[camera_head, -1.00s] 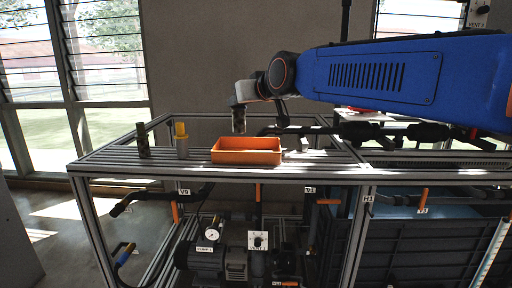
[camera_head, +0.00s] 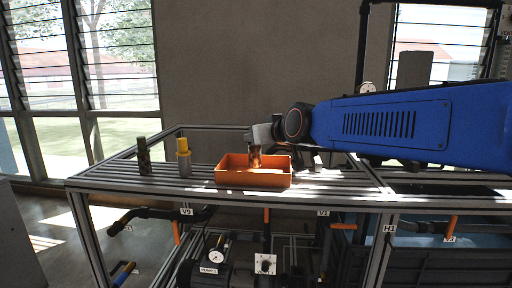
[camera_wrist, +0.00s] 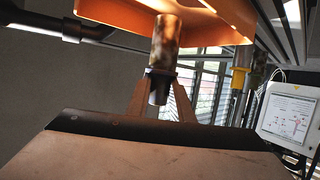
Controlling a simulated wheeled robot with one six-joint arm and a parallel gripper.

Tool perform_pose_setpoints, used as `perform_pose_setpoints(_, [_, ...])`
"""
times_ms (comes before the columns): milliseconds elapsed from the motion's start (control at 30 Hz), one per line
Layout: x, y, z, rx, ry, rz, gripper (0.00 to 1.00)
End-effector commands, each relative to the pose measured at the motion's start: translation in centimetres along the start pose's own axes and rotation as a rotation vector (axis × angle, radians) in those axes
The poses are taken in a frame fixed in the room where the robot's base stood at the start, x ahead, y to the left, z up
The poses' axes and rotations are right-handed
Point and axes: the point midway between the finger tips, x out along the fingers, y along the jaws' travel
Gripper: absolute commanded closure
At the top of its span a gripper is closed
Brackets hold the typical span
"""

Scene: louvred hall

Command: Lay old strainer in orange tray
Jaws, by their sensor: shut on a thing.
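The old strainer, a mottled brown cylinder, shows in the wrist view (camera_wrist: 166,42) and the head view (camera_head: 255,158). My gripper (camera_wrist: 161,92) is shut on its dark, narrower end. In the head view my gripper (camera_head: 256,144) is above the orange tray (camera_head: 252,179), and the strainer points down into the tray's opening, roughly upright. I cannot tell whether its lower end touches the tray floor. In the wrist view the orange tray (camera_wrist: 228,10) fills the top edge around the strainer's far end.
A dark mottled cylinder (camera_head: 144,158) and a yellow-topped grey cylinder (camera_head: 184,158) stand on the slatted bench (camera_head: 110,175) left of the tray. Slats between them and the tray are clear. Pipes and a gauge (camera_head: 216,256) sit below.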

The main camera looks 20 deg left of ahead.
Motion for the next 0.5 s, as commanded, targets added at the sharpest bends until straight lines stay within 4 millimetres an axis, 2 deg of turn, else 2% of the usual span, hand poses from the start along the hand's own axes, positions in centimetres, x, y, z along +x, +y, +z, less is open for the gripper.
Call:
perform_pose_setpoints(33, [0.3,0.0,0.8,0.001,-0.004,-0.001,1.00])
perform_pose_setpoints(200, [0.8,0.0,2.3,0.000,-0.003,-0.001,1.00])
perform_pose_setpoints(500, [0.8,0.0,2.5,0.000,-0.001,0.000,1.00])
